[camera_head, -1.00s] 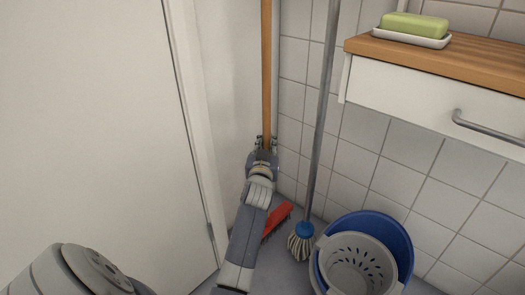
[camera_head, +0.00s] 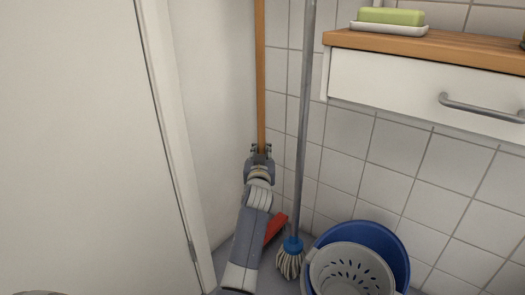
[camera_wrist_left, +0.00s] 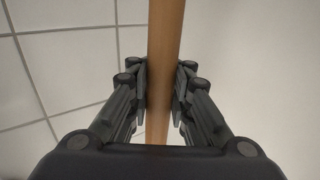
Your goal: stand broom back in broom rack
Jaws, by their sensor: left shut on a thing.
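The broom has a tan wooden handle (camera_head: 260,75) that stands upright near the wall corner in the head view. Its red head (camera_head: 275,229) shows low down, partly hidden behind my left arm. My left gripper (camera_head: 261,150) is shut on the handle. In the left wrist view, the handle (camera_wrist_left: 165,40) runs between the two fingers of my left gripper (camera_wrist_left: 160,88). The broom's top end is out of view. I see no broom rack in these frames. My right gripper is not in view.
A mop (camera_head: 300,130) leans in the corner just right of the broom. A blue bucket (camera_head: 395,250) with a grey wringer (camera_head: 350,265) stands right of it. A wooden counter (camera_head: 440,48) with a drawer and soap juts out at upper right. A white door (camera_head: 80,140) is at left.

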